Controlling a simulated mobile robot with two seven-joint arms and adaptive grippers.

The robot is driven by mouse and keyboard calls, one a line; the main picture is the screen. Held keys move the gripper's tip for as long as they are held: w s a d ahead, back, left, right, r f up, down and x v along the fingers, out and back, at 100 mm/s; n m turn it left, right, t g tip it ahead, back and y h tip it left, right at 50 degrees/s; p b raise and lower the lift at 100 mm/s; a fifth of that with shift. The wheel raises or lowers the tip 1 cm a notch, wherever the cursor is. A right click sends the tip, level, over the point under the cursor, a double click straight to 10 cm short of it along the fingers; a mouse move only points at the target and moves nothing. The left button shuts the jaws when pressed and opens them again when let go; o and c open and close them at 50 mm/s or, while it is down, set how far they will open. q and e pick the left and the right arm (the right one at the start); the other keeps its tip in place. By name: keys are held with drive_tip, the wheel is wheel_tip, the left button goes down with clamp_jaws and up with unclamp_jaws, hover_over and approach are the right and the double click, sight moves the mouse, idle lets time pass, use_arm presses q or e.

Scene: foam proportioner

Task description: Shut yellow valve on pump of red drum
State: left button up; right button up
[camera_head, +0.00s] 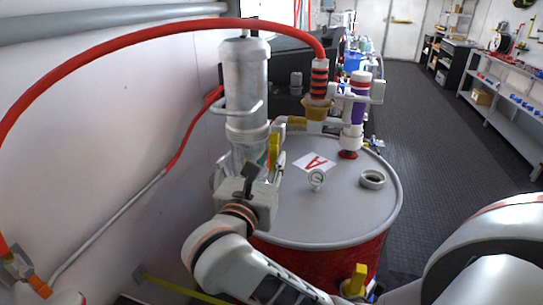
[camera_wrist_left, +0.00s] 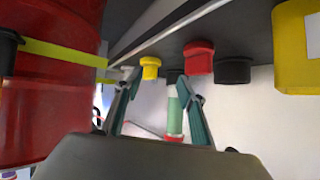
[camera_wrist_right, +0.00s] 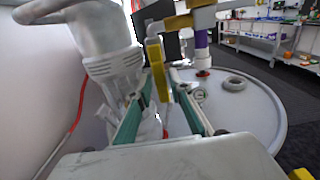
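The red drum (camera_head: 325,262) has a grey lid (camera_head: 345,215) carrying a pump (camera_head: 246,85) with a metal cylinder. The pump also fills the upper left of the right wrist view (camera_wrist_right: 100,40). A yellow valve handle (camera_head: 274,148) stands upright beside the pump. My right gripper (camera_wrist_right: 161,74) is at this handle (camera_wrist_right: 158,75), which lies between its fingertips. The fingers are partly closed; I cannot tell whether they press on it.
A red hose (camera_head: 120,40) arches from the left to a fitting above the lid. A gauge (camera_head: 316,178), an open bung ring (camera_head: 372,179) and a purple-banded pipe (camera_head: 357,105) stand on the lid. A white wall (camera_head: 120,110) is close on the left. The dark floor (camera_head: 440,140) is clear on the right.

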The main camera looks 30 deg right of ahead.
drive_tip(key=shift+w+d, duration=0.35)
drive_tip(key=shift+d, duration=0.1)
clamp_jaws()
